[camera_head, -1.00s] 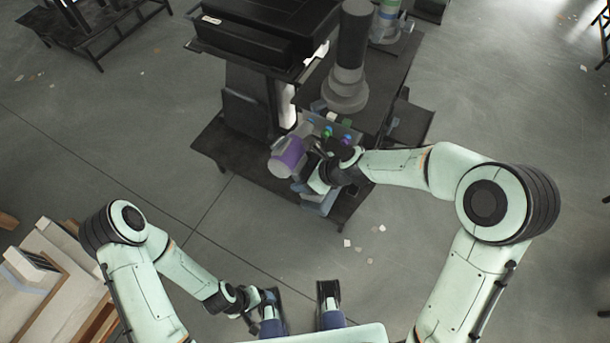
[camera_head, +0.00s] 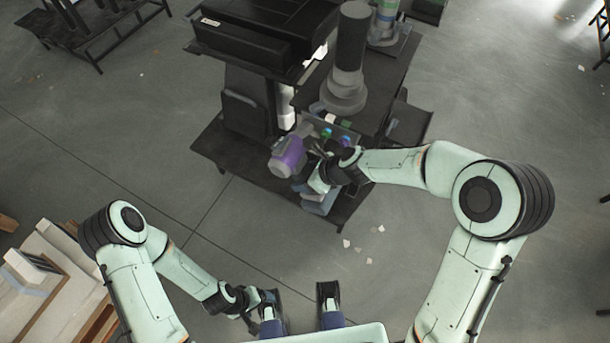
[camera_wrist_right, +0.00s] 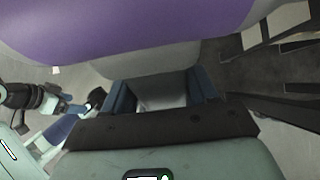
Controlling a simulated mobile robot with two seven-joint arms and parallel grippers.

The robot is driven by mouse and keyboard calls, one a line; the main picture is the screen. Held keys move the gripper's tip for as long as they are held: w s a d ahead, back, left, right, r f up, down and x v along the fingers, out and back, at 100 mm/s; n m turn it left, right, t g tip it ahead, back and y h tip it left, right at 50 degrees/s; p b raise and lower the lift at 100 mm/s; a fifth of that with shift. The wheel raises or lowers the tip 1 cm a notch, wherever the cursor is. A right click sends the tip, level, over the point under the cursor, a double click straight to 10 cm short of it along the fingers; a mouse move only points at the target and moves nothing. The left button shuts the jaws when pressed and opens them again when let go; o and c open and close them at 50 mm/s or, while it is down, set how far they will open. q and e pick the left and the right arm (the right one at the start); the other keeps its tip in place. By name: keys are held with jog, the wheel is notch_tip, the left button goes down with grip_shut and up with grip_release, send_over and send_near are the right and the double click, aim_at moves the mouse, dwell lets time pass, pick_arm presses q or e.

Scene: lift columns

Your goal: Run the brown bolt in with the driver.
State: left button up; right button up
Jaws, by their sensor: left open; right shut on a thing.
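My right gripper (camera_head: 306,175) is shut on the driver (camera_head: 287,158), which has a purple body with grey parts. The right wrist view shows the gripper's blue fingers (camera_wrist_right: 162,92) on either side of the grey part of the driver (camera_wrist_right: 150,30). The driver is at the front of the dark bench, close to a small panel (camera_head: 340,134) with coloured bolt heads. I cannot make out the brown bolt; the driver and arm may hide it. I cannot tell whether the driver's tip touches anything. My left gripper (camera_head: 264,303) is open and low in front of my body, away from the bench.
A tall grey column (camera_head: 351,55) stands on the dark bench behind the panel. A black box-like unit (camera_head: 255,35) is to its left. The floor between my arms is clear apart from small scraps.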

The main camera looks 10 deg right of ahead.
jog(key=shift+w+d+r+p, duration=0.1)
jog(key=shift+w+d+p, duration=0.15)
jog(key=shift+w+p, duration=0.1)
dwell(0.7)
jog(key=shift+s+a, duration=0.1)
jog(key=shift+s+a+b, duration=0.35)
jog(key=shift+s+a, duration=0.4)
jog(key=shift+s, duration=0.25)
jog(key=shift+s+a+b, duration=0.35)
jog(key=shift+s+a, duration=0.35)
jog(key=shift+s, duration=0.3)
jog(key=shift+s+a+b, duration=0.25)
jog(key=shift+s+a, duration=0.35)
jog(key=shift+s, duration=0.25)
jog(key=shift+s+a+b, duration=0.25)
jog(key=shift+s+a, duration=0.35)
jog(key=shift+s, duration=0.2)
